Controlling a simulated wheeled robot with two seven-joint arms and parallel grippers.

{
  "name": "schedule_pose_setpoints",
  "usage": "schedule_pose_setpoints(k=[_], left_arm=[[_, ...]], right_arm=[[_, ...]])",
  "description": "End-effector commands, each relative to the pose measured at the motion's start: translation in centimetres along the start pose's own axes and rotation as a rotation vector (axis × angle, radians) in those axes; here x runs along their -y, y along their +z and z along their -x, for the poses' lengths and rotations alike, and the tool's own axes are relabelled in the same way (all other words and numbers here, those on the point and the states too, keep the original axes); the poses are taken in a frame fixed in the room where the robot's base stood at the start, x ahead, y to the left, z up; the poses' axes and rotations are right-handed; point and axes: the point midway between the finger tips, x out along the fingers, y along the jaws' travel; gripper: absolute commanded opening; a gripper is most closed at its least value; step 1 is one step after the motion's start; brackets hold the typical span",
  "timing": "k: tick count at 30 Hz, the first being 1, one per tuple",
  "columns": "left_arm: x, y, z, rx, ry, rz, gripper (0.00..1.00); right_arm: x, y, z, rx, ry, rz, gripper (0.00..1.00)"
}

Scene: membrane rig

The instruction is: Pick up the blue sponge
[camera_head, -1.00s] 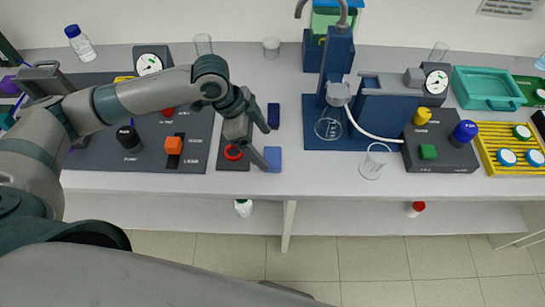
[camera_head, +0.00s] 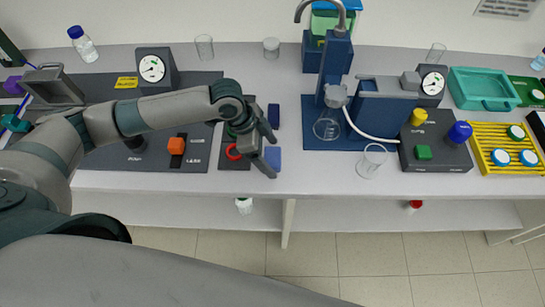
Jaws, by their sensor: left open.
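The blue sponge (camera_head: 275,156) is a small block lying near the front edge of the bench, left of the middle of the head view. My left gripper (camera_head: 272,158) is open, with its fingers pointing right. Its upper fingertip is just above the sponge in the picture and its lower fingertip overlaps the sponge's lower left. I cannot tell whether either finger touches it. My right gripper is not in view.
A dark blue block (camera_head: 273,116) lies just behind the sponge. A red ring (camera_head: 233,152) is left of it, beside the gripper. A glass beaker (camera_head: 371,161) stands to the right, before the blue rig (camera_head: 336,75). Bare bench lies between sponge and beaker.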

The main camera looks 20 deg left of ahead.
Motion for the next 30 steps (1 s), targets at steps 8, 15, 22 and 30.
schedule_pose_setpoints(k=[8, 15, 22, 30], left_arm=[[0.0, 0.0, 0.0, 0.0, 0.0, 0.0, 0.61], [0.0, 0.0, 0.1, 0.0, 0.0, 0.0, 0.37], [0.0, 0.0, 0.1, 0.0, 0.0, 0.0, 0.37], [0.1, -0.6, 1.3, -0.002, -0.002, -0.001, 0.37]], right_arm=[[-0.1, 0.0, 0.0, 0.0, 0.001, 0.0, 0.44], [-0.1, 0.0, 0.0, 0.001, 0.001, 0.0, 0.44], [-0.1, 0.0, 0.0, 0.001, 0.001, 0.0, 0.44], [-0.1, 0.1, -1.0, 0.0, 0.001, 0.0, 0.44]])
